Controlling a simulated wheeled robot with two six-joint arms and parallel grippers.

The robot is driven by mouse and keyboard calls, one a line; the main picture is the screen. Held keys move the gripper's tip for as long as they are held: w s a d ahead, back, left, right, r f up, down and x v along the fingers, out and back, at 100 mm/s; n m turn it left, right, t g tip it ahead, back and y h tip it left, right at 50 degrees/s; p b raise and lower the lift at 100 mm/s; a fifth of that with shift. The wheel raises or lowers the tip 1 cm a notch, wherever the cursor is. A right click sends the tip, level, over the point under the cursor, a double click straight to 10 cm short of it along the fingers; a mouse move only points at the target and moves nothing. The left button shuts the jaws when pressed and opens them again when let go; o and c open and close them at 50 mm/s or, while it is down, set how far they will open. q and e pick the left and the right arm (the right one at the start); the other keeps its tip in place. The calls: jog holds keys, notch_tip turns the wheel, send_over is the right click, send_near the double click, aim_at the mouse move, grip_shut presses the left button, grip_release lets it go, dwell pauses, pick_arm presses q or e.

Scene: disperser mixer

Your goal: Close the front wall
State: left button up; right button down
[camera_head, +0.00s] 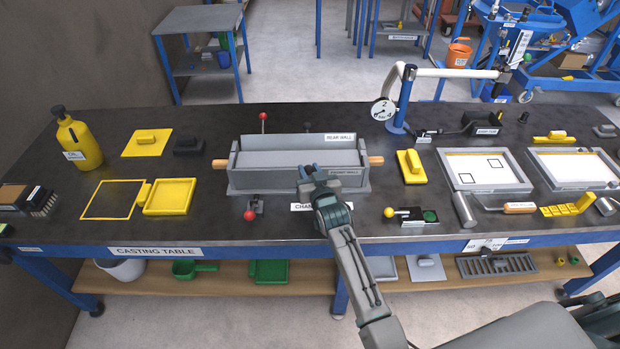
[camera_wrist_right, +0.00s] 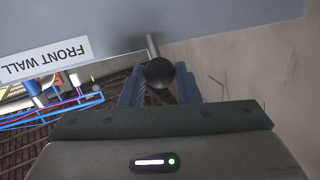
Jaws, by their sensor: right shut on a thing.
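The grey casting box sits mid-table in the head view, with its rear wall (camera_head: 290,141) standing at the back. Its front wall (camera_head: 270,181), labelled FRONT WALL, runs along the near side; its exact tilt is hard to judge. In the right wrist view the front wall (camera_wrist_right: 200,22) fills the top, with a dark ball knob (camera_wrist_right: 158,72) on a metal stem. My right gripper (camera_head: 311,172) is at the front wall, its blue fingers (camera_wrist_right: 160,88) shut around the knob. My left gripper is out of view.
Red-knobbed levers stand behind (camera_head: 263,117) and in front (camera_head: 250,213) of the box. Wooden handles stick out at its ends (camera_head: 376,161). A yellow tray (camera_head: 170,197) lies left. A yellow block (camera_head: 411,167) and a yellow-knobbed lever (camera_head: 390,212) are right.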

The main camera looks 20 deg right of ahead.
jog(key=shift+w+d+r, duration=0.1)
jog(key=shift+w+r, duration=0.3)
jog(key=shift+r, duration=0.25)
jog(key=c, duration=1.2)
grip_release()
jog(key=shift+o, duration=0.5)
jog(key=shift+f, duration=0.3)
